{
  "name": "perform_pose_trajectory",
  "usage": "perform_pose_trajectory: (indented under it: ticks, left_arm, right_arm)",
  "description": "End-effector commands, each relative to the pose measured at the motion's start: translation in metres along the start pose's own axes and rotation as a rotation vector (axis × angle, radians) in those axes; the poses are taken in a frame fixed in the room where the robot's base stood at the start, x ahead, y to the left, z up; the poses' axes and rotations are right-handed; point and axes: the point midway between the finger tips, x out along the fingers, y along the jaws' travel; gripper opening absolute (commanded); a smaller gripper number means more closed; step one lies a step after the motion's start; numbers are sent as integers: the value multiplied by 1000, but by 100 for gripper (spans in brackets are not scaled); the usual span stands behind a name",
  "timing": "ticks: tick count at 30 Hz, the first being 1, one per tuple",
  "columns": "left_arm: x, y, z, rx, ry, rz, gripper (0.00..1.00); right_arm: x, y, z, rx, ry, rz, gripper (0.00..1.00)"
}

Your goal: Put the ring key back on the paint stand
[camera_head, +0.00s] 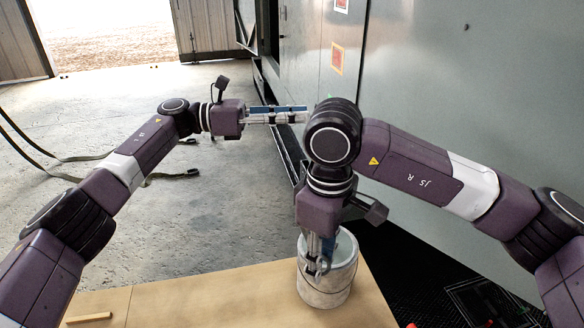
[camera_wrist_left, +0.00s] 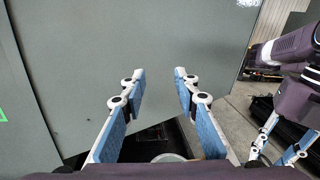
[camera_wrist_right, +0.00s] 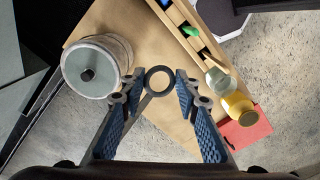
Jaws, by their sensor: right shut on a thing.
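My right gripper (camera_wrist_right: 157,85) is shut on the ring key (camera_wrist_right: 158,80). The key's dark grey ring shows between the fingertips in the right wrist view, its shank running back between the fingers. In the head view my right gripper (camera_head: 319,268) points down in front of a pale can (camera_head: 335,288). That can (camera_wrist_right: 97,65) is left of the fingers in the right wrist view. A wooden rack (camera_wrist_right: 178,18) with small jars lies at upper right there; I cannot tell whether it is the paint stand. My left gripper (camera_wrist_left: 160,72) is open and empty, facing a grey panel.
The can stands on a tan bench top (camera_head: 220,300), with a small wooden strip (camera_head: 88,318) at its left. A yellow jar (camera_wrist_right: 238,108) and a red block (camera_wrist_right: 247,128) are by the rack. A tall grey enclosure (camera_head: 440,70) stands at right.

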Motion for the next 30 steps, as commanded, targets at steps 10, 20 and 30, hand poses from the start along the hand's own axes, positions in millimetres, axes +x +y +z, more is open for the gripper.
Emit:
perform_pose_trajectory:
  ticks: [10, 20, 30]
  left_arm:
    - [27, -139, -51, 831, 714, -719, 28]
    - [-15, -155, -60, 1022, 988, -1028, 28]
    - [-5, -165, -110, 1022, 988, -1034, 28]
  right_arm:
    - [0, 0, 0, 0, 0, 0, 9]
    - [0, 0, 0, 0, 0, 0, 9]
    - [0, 0, 0, 0, 0, 0, 9]
